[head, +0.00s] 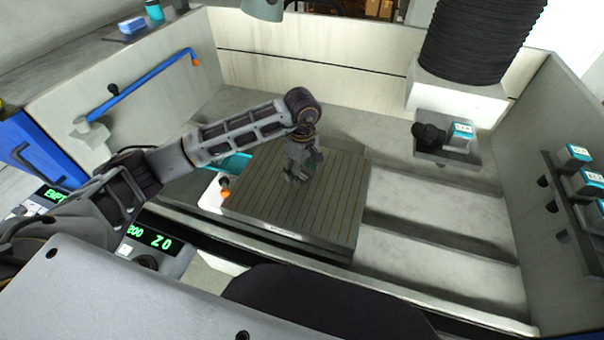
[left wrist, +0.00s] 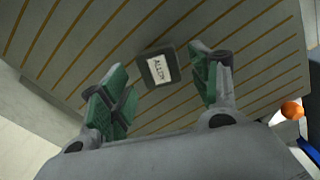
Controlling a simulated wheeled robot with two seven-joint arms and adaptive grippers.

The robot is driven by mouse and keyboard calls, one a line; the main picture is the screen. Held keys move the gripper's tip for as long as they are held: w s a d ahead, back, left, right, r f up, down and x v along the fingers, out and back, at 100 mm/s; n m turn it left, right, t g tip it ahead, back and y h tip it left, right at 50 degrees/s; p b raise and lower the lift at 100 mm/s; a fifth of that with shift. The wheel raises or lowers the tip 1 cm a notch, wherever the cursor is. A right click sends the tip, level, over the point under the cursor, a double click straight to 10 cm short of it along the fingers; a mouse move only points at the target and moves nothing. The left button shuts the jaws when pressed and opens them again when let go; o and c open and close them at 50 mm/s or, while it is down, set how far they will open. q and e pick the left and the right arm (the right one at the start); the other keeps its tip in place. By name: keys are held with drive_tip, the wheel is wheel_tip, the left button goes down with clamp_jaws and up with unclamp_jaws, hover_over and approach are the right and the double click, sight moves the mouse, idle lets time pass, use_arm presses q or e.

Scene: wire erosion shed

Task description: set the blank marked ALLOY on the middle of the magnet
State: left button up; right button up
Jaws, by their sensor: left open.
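The blank marked ALLOY (left wrist: 157,68) is a small dark block with a white label. In the left wrist view it lies on the magnet's striped top, between and just beyond the fingertips of my left gripper. The magnet (head: 335,205) is a dark grey plate with brown stripes; it also fills much of the left wrist view (left wrist: 60,45). My left gripper (head: 298,172) points down over the magnet, near its middle. Its green-padded fingers (left wrist: 158,78) are spread and no contact with the blank shows. In the head view the gripper hides the blank. My right gripper is out of view.
An orange-tipped part (head: 224,186) is at the magnet's left edge. A blue pipe (head: 145,85) runs along the left wall. A black bellows column (head: 480,40) hangs at the back right. The tank floor right of the magnet (head: 440,190) is clear.

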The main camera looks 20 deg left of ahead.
sight(303, 176)
use_arm(q)
wheel_tip(303, 176, up, 10)
drive_tip(key=b, duration=0.1)
drive_tip(key=shift+r, duration=0.2)
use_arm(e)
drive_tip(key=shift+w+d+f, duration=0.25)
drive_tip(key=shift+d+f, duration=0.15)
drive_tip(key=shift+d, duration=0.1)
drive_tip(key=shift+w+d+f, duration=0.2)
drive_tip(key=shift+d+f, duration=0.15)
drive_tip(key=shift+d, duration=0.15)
use_arm(q)
drive_tip(key=shift+d+f, duration=0.1)
drive_tip(key=shift+f, duration=0.05)
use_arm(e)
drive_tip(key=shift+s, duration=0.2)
